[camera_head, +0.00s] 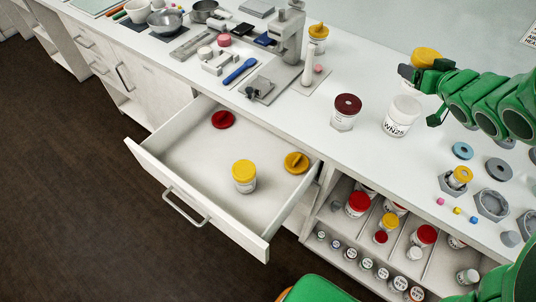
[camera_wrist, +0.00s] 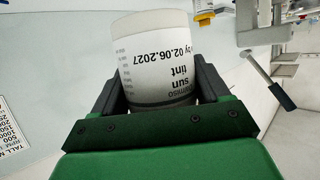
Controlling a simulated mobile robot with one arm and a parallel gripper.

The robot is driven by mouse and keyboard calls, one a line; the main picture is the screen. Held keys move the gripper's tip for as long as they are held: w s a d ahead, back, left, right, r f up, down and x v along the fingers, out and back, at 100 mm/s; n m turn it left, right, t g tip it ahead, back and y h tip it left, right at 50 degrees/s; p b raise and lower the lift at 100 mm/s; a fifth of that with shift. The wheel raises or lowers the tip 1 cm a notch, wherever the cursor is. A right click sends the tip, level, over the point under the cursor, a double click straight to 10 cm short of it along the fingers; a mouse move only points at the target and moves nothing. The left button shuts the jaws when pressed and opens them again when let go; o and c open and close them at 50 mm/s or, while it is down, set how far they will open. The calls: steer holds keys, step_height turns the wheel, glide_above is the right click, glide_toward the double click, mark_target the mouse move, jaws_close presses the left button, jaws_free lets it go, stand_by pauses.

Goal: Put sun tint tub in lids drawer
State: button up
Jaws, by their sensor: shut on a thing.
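The sun tint tub is white with a printed label, seen close up and upside down in the wrist view (camera_wrist: 158,62); its lid is hidden there. In the head view its yellow lid (camera_head: 426,56) shows above the counter at right. My gripper (camera_head: 418,84) is shut on the tub, with one dark finger on each side of it in the wrist view (camera_wrist: 158,95). The open drawer (camera_head: 190,160) is below and left of my gripper. Inside lie a red lid (camera_head: 223,119) and a yellow lid (camera_head: 296,162), and a yellow-lidded tub (camera_head: 244,176) stands upright.
A white-lidded tub (camera_head: 398,117) stands on the counter just below my gripper, beside a dark-red-lidded tub (camera_head: 346,111). A grey press (camera_head: 289,35) stands further back. Shelves of tubs (camera_head: 385,235) lie right of the drawer. The drawer's front middle is bare.

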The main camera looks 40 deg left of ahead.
steer(key=s+a+r+n+g+y, duration=0.1)
steer(key=s+a+r, duration=0.1)
steer(key=a, duration=1)
steer(key=s+a+r+n, duration=0.1)
steer(key=s+a+r, duration=0.1)
steer(key=a, duration=1.1)
steer(key=s+a+r+n+g+y, duration=0.1)
steer(key=s+a+r, duration=0.1)
steer(key=s+a, duration=0.65)
steer(key=s+a+r+g, duration=0.1)
steer(key=s+a, duration=0.5)
steer(key=a, duration=0.5)
glide_above(220, 148)
step_height(220, 148, down, 28)
steer(key=shift+t, duration=0.3)
steer(key=shift+a+f, duration=0.1)
steer(key=shift+f, duration=3.85)
steer(key=shift+f, duration=0.7)
